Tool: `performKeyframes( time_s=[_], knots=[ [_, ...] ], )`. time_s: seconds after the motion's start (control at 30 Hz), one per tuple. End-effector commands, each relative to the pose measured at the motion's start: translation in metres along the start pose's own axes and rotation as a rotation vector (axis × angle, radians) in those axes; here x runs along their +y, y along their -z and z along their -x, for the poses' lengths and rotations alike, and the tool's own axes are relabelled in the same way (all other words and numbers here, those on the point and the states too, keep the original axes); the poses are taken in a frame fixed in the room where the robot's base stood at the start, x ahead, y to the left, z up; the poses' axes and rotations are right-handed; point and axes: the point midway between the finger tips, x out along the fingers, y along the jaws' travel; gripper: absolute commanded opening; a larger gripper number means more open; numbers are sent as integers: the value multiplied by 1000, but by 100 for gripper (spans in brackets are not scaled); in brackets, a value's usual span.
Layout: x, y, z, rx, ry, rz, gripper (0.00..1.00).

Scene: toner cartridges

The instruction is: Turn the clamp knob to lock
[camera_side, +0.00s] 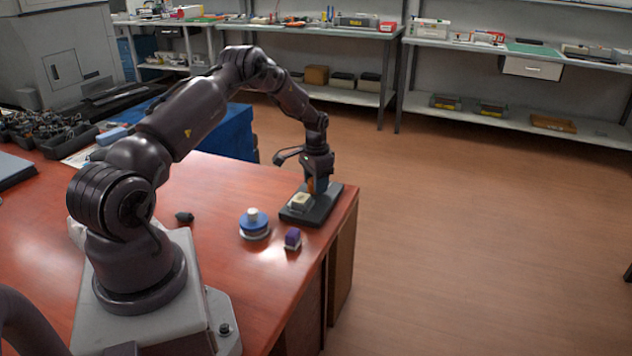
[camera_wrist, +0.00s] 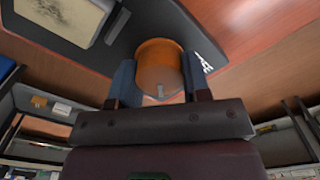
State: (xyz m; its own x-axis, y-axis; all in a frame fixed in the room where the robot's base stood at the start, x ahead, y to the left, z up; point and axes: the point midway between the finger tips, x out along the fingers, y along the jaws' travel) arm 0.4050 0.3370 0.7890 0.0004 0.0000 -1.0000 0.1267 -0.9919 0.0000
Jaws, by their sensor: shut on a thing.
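The clamp knob is an orange round knob (camera_wrist: 159,66) standing on a dark base plate (camera_side: 318,212) near the table's right corner. My gripper (camera_side: 318,184) points down over the plate. In the wrist view my gripper (camera_wrist: 158,82) has its two blue-grey fingers on either side of the knob and is shut on it. A cream block (camera_side: 300,201) sits on the plate beside the knob; it also shows in the wrist view (camera_wrist: 55,18). In the side view the knob is mostly hidden by the fingers. I cannot tell its turned angle.
A small dark object (camera_side: 184,217) lies further left. The plate is close to the table's right edge.

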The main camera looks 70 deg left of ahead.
Motion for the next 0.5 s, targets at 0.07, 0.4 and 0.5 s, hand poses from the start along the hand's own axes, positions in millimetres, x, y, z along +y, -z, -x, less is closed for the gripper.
performKeyframes(
  time_s=[0.07, 0.4, 0.5],
  knots=[
    [1, 0, 1, -3, -2, -16, 20],
    [1, -1, 1, -4, -2, -33, 20],
    [1, -1, 1, -4, -2, -32, 20]
  ],
)
